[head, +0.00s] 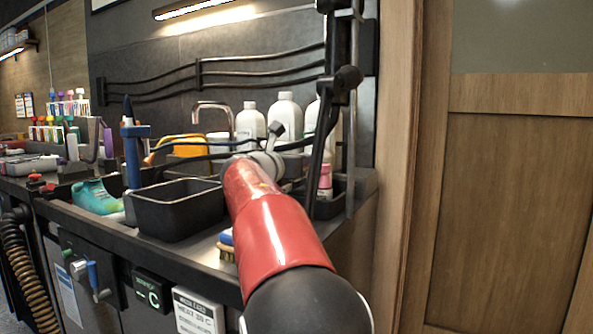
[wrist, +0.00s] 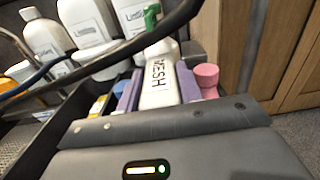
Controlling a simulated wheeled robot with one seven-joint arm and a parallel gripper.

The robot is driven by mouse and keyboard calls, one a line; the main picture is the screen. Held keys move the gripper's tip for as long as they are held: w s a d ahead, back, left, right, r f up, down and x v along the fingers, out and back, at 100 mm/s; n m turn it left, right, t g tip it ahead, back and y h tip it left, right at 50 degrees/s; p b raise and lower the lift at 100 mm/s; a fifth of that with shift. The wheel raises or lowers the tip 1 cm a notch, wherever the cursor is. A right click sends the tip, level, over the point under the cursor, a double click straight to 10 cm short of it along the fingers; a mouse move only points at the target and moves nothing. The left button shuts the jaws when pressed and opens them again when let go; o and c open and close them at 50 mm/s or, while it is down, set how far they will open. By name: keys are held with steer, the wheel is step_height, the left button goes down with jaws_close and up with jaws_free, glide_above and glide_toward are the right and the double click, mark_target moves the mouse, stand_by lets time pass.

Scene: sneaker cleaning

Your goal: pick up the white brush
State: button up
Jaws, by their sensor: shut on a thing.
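The white brush (wrist: 158,82) shows in the wrist view as a white handle with dark lettering that ends in "ESH". My gripper (wrist: 157,92) is shut on it, with a purple finger on each side of the handle. The brush stands over the dark bin at the counter's back, and its bristles are not visible. In the head view my red arm reaches towards the back of the counter and hides the gripper's fingers and the brush.
Large white bottles (head: 285,115) stand behind the arm. A pink-capped bottle (wrist: 207,78) is close right of the gripper. An empty black bin (head: 176,208) sits left of my arm. A blue-topped brush (head: 227,245) lies by the front edge. A teal sneaker (head: 97,197) is farther left.

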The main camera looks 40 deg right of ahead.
step_height(320, 180, up, 3)
steer(key=shift+r, duration=0.2)
steer(key=b+v, duration=0.2)
steer(key=v, duration=1.7)
steer(key=shift+a+f+b, duration=0.2)
steer(key=shift+a+b, duration=0.1)
steer(key=shift+s, duration=0.15)
